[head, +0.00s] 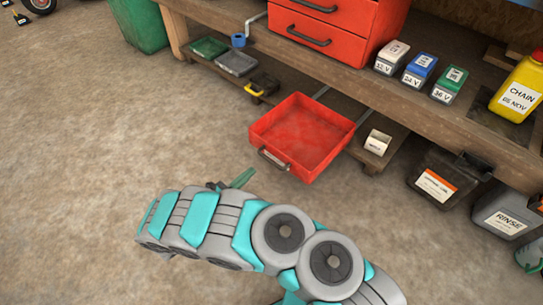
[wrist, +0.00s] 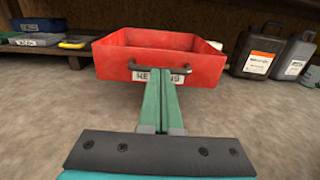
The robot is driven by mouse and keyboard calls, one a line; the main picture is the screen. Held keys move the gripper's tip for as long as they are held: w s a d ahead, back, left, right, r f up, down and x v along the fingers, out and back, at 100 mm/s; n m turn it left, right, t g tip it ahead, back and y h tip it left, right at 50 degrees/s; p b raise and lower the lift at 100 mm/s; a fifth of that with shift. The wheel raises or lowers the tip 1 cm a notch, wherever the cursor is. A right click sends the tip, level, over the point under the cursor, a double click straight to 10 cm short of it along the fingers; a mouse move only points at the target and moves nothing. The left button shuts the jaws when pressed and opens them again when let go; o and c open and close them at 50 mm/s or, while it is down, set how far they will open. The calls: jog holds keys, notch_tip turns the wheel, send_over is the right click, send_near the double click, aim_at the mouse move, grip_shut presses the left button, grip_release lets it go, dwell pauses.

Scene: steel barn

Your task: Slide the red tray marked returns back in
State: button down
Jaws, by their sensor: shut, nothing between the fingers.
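The red tray (head: 303,134) is pulled out from under the workbench on two rails, and it looks empty. Its front faces my arm and carries a dark bar handle (head: 273,158). In the wrist view the red tray (wrist: 115,62) is straight ahead, with a white label (wrist: 142,76) partly hidden by my fingers; "RE" and the final letters show. My gripper (wrist: 164,82) is shut and empty, its green fingers together and pointing at the handle's middle. In the head view my gripper (head: 243,178) is just left of the handle. I cannot tell whether the tips touch it.
Beside the tray, a low shelf (head: 395,140) holds a small white box (head: 377,142). Left of the tray are flat boxes and a black-and-yellow item (head: 262,85). Dark containers, one marked RINSE (head: 505,213), stand right. The bench edge (head: 430,105) overhangs. The floor in front is clear.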

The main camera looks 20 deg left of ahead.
jog(key=b, duration=0.1)
send_over(271, 155)
jog(key=s+d, duration=0.1)
jog(key=s, duration=0.3)
jog(key=shift+d, duration=0.1)
jog(key=shift+w, duration=0.1)
